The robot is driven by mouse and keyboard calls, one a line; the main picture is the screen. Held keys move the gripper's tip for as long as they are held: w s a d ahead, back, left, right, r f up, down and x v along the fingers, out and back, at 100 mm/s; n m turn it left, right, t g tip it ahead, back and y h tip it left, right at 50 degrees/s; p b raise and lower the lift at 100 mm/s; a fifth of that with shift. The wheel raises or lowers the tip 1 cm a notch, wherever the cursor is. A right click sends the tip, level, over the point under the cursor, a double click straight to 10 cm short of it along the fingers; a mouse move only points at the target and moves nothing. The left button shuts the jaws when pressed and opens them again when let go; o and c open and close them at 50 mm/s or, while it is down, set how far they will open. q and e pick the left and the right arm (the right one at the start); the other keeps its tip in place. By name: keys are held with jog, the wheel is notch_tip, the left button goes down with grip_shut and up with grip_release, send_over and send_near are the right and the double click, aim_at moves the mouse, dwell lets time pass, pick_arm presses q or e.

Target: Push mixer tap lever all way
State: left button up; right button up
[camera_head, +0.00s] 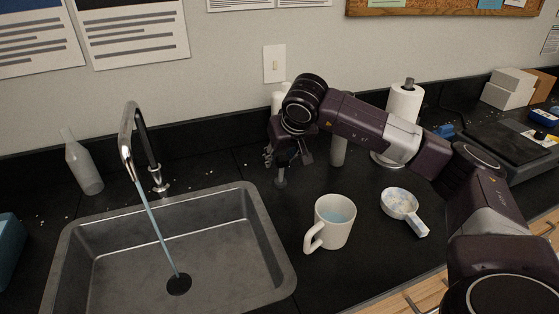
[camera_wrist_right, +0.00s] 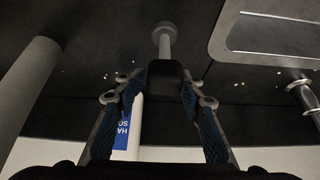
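The chrome tap (camera_head: 127,148) stands behind the sink (camera_head: 262,243), with a stream of water (camera_head: 160,238) running into the drain. A small fitting (camera_head: 160,184) is at its base; I cannot tell whether it is the lever. In the right wrist view the tap (camera_wrist_right: 304,86) shows at the right edge. My right gripper (camera_head: 289,158) points down above the counter, right of the sink. Its fingers (camera_wrist_right: 158,85) are apart, on either side of a dark block. A post with a round end (camera_wrist_right: 164,38) runs beyond the block; whether the fingers touch anything is unclear. My left gripper is out of view.
A mug (camera_head: 336,222) and a white scoop (camera_head: 400,203) are on the counter at right. A grey cylinder (camera_head: 338,152) and a paper roll (camera_head: 404,104) stand near the right arm. A grey bottle (camera_head: 83,168) is left of the tap. A soap bottle (camera_wrist_right: 124,132) is behind the gripper.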

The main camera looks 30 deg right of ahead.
jog(key=shift+o, duration=0.3)
jog(key=shift+s+a, duration=0.1)
jog(key=shift+a, duration=0.05)
jog(key=v, duration=1.2)
jog(key=shift+c, duration=0.3)
